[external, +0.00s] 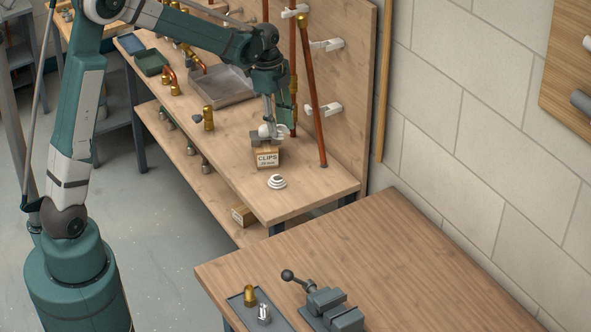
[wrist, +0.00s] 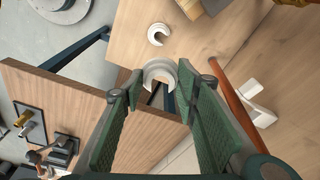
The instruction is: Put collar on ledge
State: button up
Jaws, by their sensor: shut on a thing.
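My gripper (wrist: 160,78) is shut on a white, C-shaped collar (wrist: 158,68), which sits between its fingertips in the wrist view. In the external view my gripper (external: 272,129) hangs over the right part of the long wooden bench, close to the CLIPS box (external: 267,158). Small white parts show at its tip there, but the collar's outline is unclear. Another white ring-shaped piece (wrist: 157,34) lies on the bench top in the wrist view. It appears as a small white stepped stack (external: 277,182) near the bench's front edge in the external view. I cannot tell which surface is the ledge.
A leaning copper pipe (external: 313,100) stands right of my gripper, before a wooden panel with white clips (external: 323,109). A metal tray (external: 217,88) and brass fitting (external: 208,119) lie left. The front table holds a vise (external: 331,307); much of its top is clear.

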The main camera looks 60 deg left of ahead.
jog(key=s+a+n, duration=0.1)
jog(key=a+n, duration=0.1)
jog(key=a, duration=1.3)
jog(key=n+b, duration=0.1)
jog(key=n, duration=0.1)
send_over(226, 143)
notch_tip(226, 143, down, 10)
jog(key=shift+s+a, duration=0.15)
jog(key=shift+s, duration=0.05)
jog(key=shift+c, duration=0.2)
jog(key=shift+f+b, duration=0.6)
jog(key=shift+f, duration=2.45)
jog(key=shift+f, duration=0.1)
jog(key=shift+f, duration=1.75)
jog(key=shift+f+b, duration=0.15)
jog(key=shift+b, duration=0.2)
